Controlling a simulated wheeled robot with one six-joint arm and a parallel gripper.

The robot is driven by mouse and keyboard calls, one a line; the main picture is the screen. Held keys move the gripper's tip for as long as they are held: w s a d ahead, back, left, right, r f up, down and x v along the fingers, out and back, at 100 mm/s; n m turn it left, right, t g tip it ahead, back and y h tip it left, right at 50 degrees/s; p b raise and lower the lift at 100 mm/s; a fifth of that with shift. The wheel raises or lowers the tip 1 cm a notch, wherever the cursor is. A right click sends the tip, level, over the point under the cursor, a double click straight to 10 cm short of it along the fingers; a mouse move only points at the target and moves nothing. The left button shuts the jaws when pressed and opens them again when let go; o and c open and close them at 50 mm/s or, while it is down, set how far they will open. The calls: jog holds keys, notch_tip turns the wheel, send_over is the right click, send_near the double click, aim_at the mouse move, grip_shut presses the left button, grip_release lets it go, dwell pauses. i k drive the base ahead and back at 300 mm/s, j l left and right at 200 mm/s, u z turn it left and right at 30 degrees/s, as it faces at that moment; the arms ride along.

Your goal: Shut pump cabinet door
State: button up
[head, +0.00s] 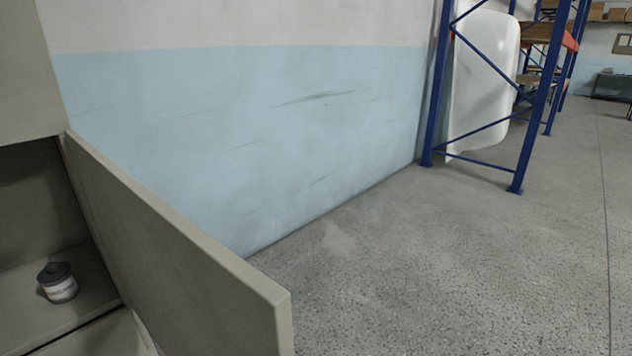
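The pump cabinet (20,75) is a beige-grey box at the left edge of the head view. Its door (190,255) stands open, swung outward from the cabinet's right side toward the lower middle of the picture. The door's free edge (285,325) is at the bottom, left of centre. Its lower part is cut off by the frame. The dark interior shows at the left. A small white jar with a dark lid (62,284) stands on a surface inside. My gripper is not in view.
A white and pale blue wall (250,130) runs behind the door. A blue metal rack (530,110) with a large white shell (484,75) stands at the back right. The grey speckled floor (450,270) is clear to the right of the door.

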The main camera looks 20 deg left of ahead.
aim_at(195, 295)
jog(key=i+l+u, duration=0.15)
jog(key=u, duration=0.3)
jog(key=i+l+u, duration=0.15)
jog(key=u, duration=0.3)
jog(key=i+l+u, duration=0.1)
jog(key=l+u, duration=0.25)
jog(key=u, duration=0.15)
jog(key=l+u, duration=0.3)
jog(key=u, duration=0.15)
jog(key=i+l+u, duration=0.1)
jog(key=l+u, duration=1.25)
jog(key=i+l, duration=0.05)
jog(key=l, duration=0.05)
